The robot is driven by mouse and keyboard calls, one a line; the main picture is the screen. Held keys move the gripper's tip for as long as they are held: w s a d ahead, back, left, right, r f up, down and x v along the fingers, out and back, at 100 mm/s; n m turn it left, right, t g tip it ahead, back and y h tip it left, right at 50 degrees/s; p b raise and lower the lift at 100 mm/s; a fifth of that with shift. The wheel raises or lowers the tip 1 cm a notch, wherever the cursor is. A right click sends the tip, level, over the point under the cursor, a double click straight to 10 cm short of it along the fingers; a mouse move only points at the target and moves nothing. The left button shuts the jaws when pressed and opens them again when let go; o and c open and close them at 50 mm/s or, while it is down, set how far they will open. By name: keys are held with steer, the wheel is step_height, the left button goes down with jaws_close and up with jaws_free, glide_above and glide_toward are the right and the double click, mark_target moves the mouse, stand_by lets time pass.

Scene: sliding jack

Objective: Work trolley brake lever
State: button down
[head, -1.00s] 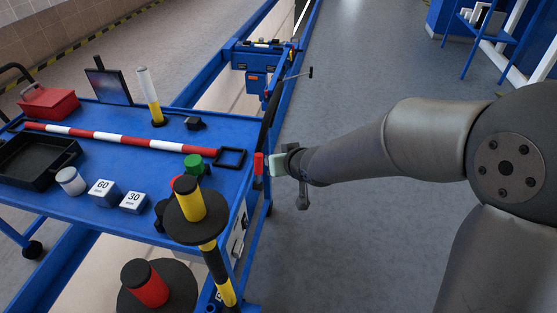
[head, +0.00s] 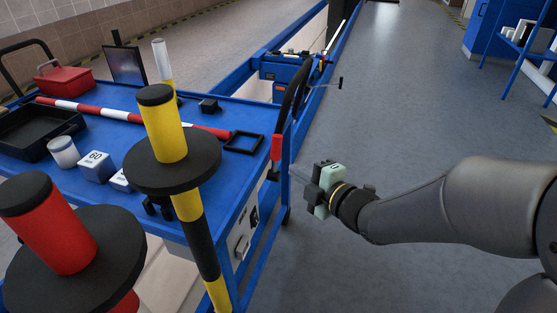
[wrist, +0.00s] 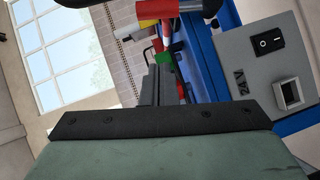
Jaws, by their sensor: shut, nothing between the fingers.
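The work trolley (head: 225,165) is a blue table on the left of the head view. A red grip (head: 277,147), which looks like the brake lever, hangs at its right end below a black curved handle (head: 292,88). My gripper (head: 300,173) is to the right of the red grip, apart from it, over the floor. It is shut and empty. In the wrist view its dark fingers (wrist: 157,88) point toward the trolley end. A red cylinder (wrist: 182,6) shows at the top there; I cannot tell if it is the same grip.
Yellow-black (head: 163,135) and red-black (head: 58,235) posts with wide discs stand close in front. A grey switch box (wrist: 268,42) is on the trolley end. A red-and-white pole (head: 110,113) and a black tray (head: 35,130) lie on top.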

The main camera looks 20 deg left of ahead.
mark_target(278, 162)
steer(key=w+a+f+b, duration=0.2)
steer(key=w+a, duration=0.4)
steer(key=w, duration=0.2)
steer(key=shift+a+b, duration=0.15)
steer(key=shift+b, duration=0.2)
